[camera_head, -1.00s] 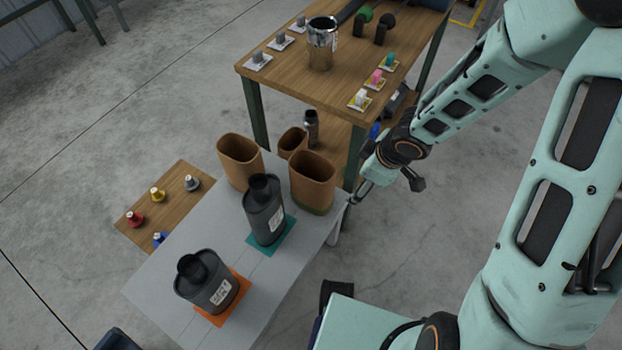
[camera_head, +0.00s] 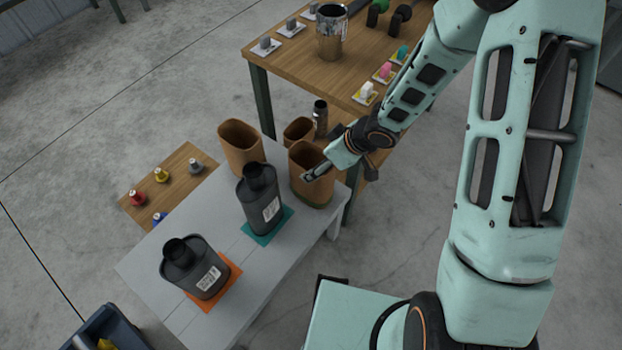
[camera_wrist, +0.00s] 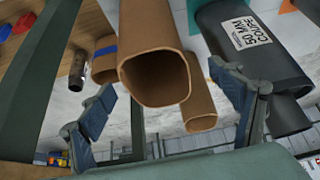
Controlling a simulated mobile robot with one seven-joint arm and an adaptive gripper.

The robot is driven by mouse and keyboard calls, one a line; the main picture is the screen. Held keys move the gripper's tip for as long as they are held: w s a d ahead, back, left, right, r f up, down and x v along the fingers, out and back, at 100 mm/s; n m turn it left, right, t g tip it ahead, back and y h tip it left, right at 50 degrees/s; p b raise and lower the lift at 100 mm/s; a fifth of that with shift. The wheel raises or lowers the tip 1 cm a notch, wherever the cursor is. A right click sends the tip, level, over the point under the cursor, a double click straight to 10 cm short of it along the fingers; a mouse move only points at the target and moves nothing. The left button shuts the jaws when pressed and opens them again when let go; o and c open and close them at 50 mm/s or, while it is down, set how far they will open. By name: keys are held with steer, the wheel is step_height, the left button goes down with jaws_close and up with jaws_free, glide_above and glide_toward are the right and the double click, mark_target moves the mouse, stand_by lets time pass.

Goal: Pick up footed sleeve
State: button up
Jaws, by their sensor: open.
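Several open-topped brown sleeves are in view; I cannot tell for certain which is the footed sleeve. The nearest to my gripper is a brown sleeve (camera_head: 311,188) with green at its base, at the right end of the grey bench. In the wrist view the large brown sleeve (camera_wrist: 152,35) shows its open mouth between my fingers. My gripper (camera_head: 314,173) is open and empty at this sleeve's upper right side; it also shows in the wrist view (camera_wrist: 165,86). Another brown sleeve (camera_head: 240,148) stands farther left, and a smaller one (camera_head: 297,131) is behind.
Black mufflers stand on the grey bench (camera_head: 170,250), one on a teal mat (camera_head: 262,236), one on an orange mat (camera_head: 228,274). A dark cylinder (camera_head: 320,117) stands near the smaller sleeve. The wooden table (camera_head: 290,55) behind holds a shiny can and small parts.

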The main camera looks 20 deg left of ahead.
steer(key=w+b+x, duration=0.1)
steer(key=b+x, duration=0.1)
steer(key=x, duration=0.4)
steer(key=shift+a+r, duration=0.2)
steer(key=c, duration=1.4)
steer(key=shift+o, duration=0.2)
steer(key=shift+r, duration=0.1)
